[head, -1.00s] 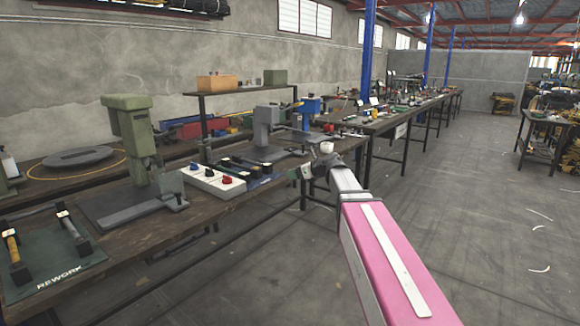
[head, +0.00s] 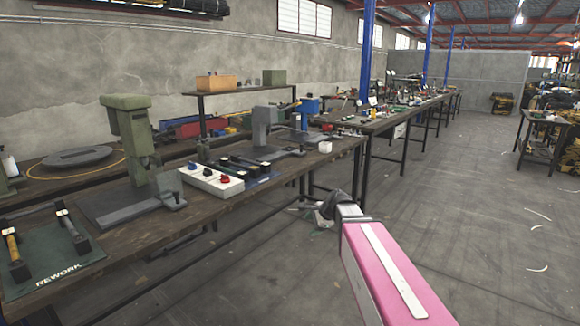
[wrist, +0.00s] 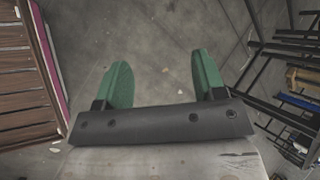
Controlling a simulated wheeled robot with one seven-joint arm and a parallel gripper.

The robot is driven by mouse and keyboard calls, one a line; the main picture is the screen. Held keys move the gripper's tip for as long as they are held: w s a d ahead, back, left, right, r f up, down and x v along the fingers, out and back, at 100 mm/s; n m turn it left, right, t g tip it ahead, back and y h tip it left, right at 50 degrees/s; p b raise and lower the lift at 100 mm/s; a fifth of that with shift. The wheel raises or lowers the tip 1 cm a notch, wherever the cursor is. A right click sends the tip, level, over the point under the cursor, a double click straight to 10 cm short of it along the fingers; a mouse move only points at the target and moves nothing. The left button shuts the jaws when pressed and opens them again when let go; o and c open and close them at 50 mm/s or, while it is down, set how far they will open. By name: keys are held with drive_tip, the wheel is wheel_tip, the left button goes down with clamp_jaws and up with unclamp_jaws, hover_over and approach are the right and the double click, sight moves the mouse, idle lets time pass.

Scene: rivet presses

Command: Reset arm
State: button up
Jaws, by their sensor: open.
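My arm, pink and white, reaches in from the lower right of the head view, off the bench's right front edge. Its dark wrist end shows there, but the fingers are hidden. In the wrist view my gripper (wrist: 157,82) has two green fingers spread wide apart. Nothing is between them, and grey concrete floor lies beyond.
A long wooden bench (head: 235,205) carries a green press (head: 130,125), a grey press (head: 265,130), a white control box (head: 211,181) with knobs and a green REWORK mat (head: 50,262). Open floor (head: 460,220) lies to the right. Dark racks (wrist: 285,85) show at right in the wrist view.

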drive_tip(key=s+d+f+n+g+h, duration=0.2)
drive_tip(key=s+d+f+n+h, duration=0.1)
drive_tip(key=s+d+f+n, duration=0.2)
drive_tip(key=s+d+f+n+g+h, duration=0.2)
drive_tip(key=s+d+f+n, duration=0.2)
drive_tip(key=s+f+n, duration=0.4)
drive_tip(key=s, duration=0.4)
drive_tip(key=shift+d+f+n+h, duration=0.4)
